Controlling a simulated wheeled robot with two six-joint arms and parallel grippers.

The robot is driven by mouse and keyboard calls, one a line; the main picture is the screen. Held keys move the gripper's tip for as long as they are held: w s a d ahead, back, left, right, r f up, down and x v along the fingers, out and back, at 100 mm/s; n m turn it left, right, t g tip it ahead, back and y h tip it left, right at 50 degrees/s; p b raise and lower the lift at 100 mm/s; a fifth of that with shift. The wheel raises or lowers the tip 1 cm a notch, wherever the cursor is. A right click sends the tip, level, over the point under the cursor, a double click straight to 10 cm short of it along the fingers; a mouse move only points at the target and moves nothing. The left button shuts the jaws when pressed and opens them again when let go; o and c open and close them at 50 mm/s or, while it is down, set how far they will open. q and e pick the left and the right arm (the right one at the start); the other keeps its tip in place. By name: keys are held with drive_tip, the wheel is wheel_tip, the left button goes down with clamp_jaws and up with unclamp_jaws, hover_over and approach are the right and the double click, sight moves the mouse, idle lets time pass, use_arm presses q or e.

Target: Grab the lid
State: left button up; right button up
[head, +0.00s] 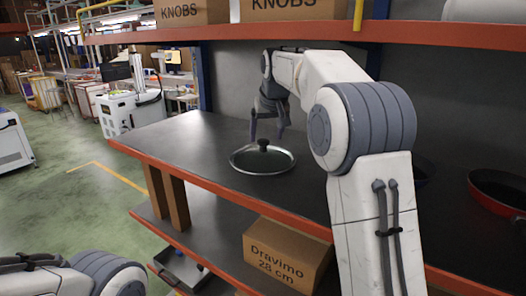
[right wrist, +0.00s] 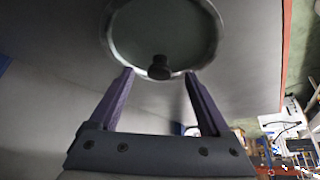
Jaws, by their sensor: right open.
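The lid (head: 248,165) is a round, dark glass disc with a pale metal rim and a black knob (head: 263,145). It lies flat on the dark middle shelf (head: 190,136). My right gripper (head: 268,134) is open above and behind the lid. In the right wrist view the lid (right wrist: 165,30) is at the top, and its knob (right wrist: 159,68) shows beyond and between the fingertips of the gripper (right wrist: 158,73). The fingers hold nothing. My left arm shows at the lower left of the head view, but its gripper is out of frame.
A red pan (head: 497,190) sits on the same shelf at the right, with a dark pan (head: 423,170) partly hidden behind my arm. A Dravimo box (head: 285,255) stands on the shelf below. An upper shelf (head: 440,33) carries KNOBS boxes (head: 290,10). The shelf left of the lid is clear.

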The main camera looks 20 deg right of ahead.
sight(264, 141)
drive_tip(key=shift+w+r+p, duration=0.1)
drive_tip(key=shift+w+p, duration=0.3)
drive_tip(key=shift+w, duration=0.25)
drive_tip(key=x, duration=0.5)
drive_tip(key=shift+s, duration=0.1)
clamp_jaws()
